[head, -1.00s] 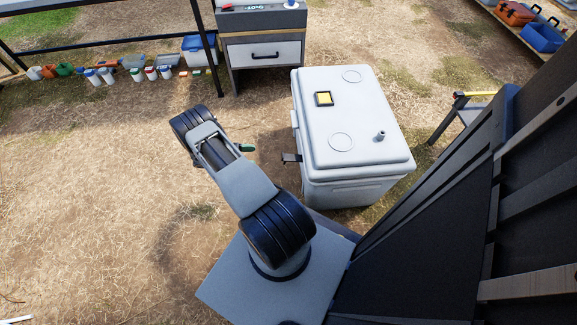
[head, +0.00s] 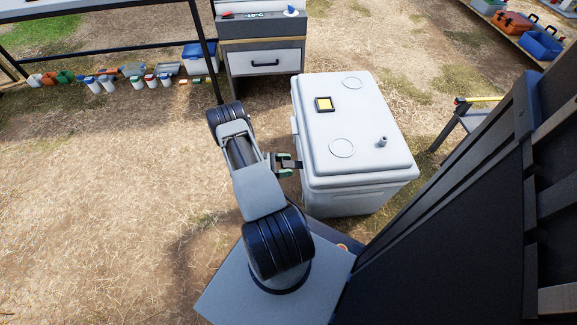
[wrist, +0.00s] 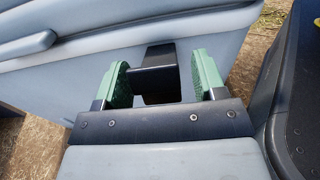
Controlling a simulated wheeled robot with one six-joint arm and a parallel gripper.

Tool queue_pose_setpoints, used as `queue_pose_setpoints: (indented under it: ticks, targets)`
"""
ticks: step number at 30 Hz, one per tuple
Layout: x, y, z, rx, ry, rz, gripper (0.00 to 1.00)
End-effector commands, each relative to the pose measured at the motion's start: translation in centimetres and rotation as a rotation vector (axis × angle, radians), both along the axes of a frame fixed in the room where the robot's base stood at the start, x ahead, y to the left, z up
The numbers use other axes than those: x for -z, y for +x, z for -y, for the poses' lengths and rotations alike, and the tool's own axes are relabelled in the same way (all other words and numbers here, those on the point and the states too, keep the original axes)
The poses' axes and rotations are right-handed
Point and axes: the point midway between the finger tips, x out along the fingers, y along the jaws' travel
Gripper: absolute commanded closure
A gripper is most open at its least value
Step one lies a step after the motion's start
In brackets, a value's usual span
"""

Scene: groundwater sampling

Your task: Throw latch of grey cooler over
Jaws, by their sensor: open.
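The grey cooler (head: 355,135) stands on the ground with its lid closed, just right of my arm in the head view. Its dark latch (wrist: 155,75) sticks out from the cooler's side wall and shows in the wrist view. My gripper (head: 293,165) is at that side of the cooler. Its two green-padded fingers are open, one on each side of the latch in the wrist view (wrist: 165,82). A gap shows between the latch and the right finger. The left finger is close to the latch; I cannot tell whether they touch.
A drawer cabinet (head: 264,62) stands behind the cooler. Straw-covered ground left of my arm is clear. A low shelf with an orange toolbox (head: 511,23) is at the back right.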

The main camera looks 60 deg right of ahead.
Motion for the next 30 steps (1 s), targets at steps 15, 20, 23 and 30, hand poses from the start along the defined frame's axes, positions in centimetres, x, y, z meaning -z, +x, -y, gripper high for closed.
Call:
queue_pose_setpoints:
  ticks: [15, 20, 23, 30]
  targets:
    - [-0.01, -0.89, 0.6, 0.0, 0.001, 0.001, 0.38]
    - [0.0, -0.87, 0.6, 0.0, 0.001, 0.001, 0.53]
    - [0.0, -0.87, 0.6, 0.0, 0.001, 0.001, 0.63]
    - [0.0, -0.89, 0.56, 0.001, 0.001, -0.001, 0.86]
